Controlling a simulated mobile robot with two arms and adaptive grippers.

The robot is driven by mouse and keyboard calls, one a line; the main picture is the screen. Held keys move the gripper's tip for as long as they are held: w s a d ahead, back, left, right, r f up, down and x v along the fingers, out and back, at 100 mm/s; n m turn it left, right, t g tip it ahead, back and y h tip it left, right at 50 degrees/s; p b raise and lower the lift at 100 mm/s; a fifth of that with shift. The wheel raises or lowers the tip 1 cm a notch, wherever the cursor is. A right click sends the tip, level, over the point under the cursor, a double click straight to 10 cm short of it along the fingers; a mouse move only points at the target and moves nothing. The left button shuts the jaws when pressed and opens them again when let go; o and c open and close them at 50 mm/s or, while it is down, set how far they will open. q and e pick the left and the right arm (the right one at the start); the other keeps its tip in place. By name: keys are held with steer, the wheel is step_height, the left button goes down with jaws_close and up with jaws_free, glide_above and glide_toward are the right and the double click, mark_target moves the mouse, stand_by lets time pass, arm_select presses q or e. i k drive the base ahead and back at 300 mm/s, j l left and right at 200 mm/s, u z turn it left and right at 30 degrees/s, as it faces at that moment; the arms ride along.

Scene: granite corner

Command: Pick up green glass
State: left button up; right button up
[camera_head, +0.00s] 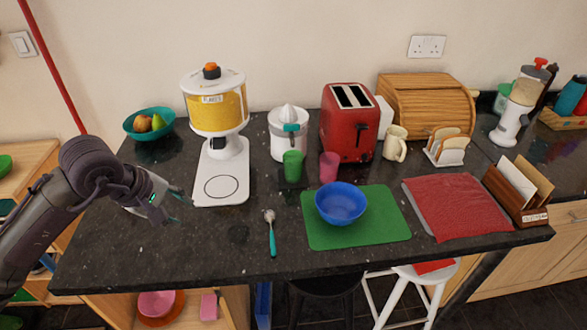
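The green glass (292,166) stands upright on the dark granite counter, in front of the white citrus juicer (288,133) and left of a pink glass (329,167). My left gripper (180,207) is over the left part of the counter, left of the white dispenser base and well apart from the green glass. Its fingers look spread, with nothing between them. My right gripper is not in view.
A tall white dispenser with yellow contents (216,108) stands between my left gripper and the green glass. A spoon with a teal handle (271,235), a blue bowl (341,203) on a green mat (385,221) and a red toaster (348,130) are nearby. The counter's front left is clear.

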mark_target(292, 160)
steer(key=i+l, duration=0.15)
steer(key=l, duration=0.2)
steer(key=i+l+u, duration=0.15)
steer(key=i+l, duration=0.2)
steer(key=l, duration=0.3)
steer(key=i+l+u, duration=0.15)
steer(key=l, duration=0.2)
